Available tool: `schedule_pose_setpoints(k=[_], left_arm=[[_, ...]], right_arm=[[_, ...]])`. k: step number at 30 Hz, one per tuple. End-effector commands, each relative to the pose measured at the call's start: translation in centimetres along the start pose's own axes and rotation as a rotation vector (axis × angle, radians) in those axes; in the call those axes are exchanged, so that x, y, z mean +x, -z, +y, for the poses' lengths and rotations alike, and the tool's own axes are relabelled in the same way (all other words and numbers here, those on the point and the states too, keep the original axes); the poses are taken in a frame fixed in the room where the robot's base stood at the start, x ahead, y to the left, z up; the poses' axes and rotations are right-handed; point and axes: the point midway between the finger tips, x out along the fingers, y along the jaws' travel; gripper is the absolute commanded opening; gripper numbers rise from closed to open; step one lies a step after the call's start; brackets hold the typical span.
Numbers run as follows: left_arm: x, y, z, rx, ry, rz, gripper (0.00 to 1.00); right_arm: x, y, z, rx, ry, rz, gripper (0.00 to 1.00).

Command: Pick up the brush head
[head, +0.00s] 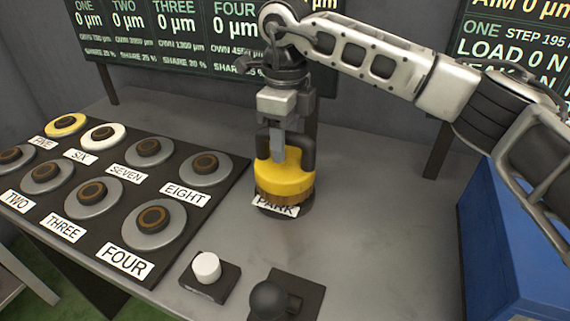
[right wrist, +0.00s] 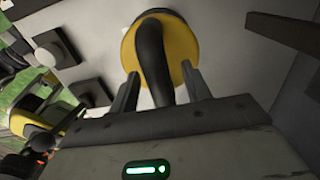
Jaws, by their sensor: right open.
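The brush head (head: 283,176) is a yellow round block with brown bristles below and a black arched handle on top. It stands upright on the spot labelled PARK (head: 277,206). My right gripper (head: 281,155) points down over it, its fingers at the handle and just above the yellow top. In the right wrist view the brush head (right wrist: 184,45) lies ahead, and the black handle runs between the two open fingers (right wrist: 159,90). I cannot tell whether the fingers touch the handle. My left gripper is not in view.
A black board (head: 228,180) at the left holds several round pads with labels up to EIGHT. A white knob (head: 206,266) and a black ball knob (head: 268,299) stand at the front. Dark display panels hang behind. A blue cabinet (head: 505,250) stands at the right. The table right of the brush head is clear.

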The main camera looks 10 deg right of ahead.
Motion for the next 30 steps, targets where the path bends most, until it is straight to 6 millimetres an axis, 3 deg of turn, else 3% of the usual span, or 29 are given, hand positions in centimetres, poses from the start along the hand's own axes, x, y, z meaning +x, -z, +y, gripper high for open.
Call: schedule_pose_setpoints(k=[4, 12, 17, 18, 30], left_arm=[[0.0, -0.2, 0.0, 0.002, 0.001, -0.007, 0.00], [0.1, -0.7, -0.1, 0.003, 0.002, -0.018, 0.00], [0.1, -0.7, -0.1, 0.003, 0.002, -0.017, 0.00], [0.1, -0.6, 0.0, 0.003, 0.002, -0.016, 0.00], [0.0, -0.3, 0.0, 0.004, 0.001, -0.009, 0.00]], right_arm=[[1.6, 0.0, 0.0, 0.000, -0.001, 0.001, 0.48], [1.9, -0.1, 0.0, 0.000, 0.001, -0.001, 0.48], [1.9, -0.1, 0.0, 0.000, 0.000, -0.001, 0.03], [1.9, -0.1, 0.0, 0.000, 0.000, -0.001, 0.00], [1.5, -0.2, 0.0, -0.001, 0.003, -0.006, 0.00]])
